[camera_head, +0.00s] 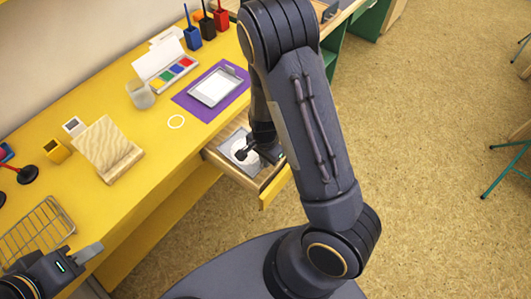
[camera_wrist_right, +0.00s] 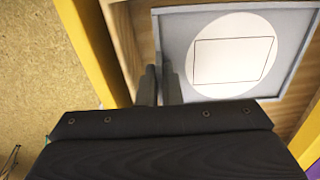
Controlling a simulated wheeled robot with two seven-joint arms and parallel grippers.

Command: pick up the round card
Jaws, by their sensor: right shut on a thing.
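The round card (camera_wrist_right: 235,62) shows in the right wrist view as a grey square piece bearing a white disc with a thin black rectangle outline. In the head view the card (camera_head: 230,143) is in the open drawer (camera_head: 269,193), partly hidden by my right gripper (camera_head: 245,156). In the wrist view my right gripper (camera_wrist_right: 160,86) is shut on the grey left edge of the card. The tips sit beside the white disc, not on it. My left gripper (camera_head: 90,254) is at the lower left, away from the drawer; its finger gap is not clear.
The yellow desk (camera_head: 150,185) holds a purple mat (camera_head: 188,101) with a white-topped pad, a paint box (camera_head: 178,72), a glass (camera_head: 141,94), a wooden stand (camera_head: 108,150) and a wire rack (camera_head: 38,232). Ink pots (camera_head: 192,38) stand at the back. Open floor lies right.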

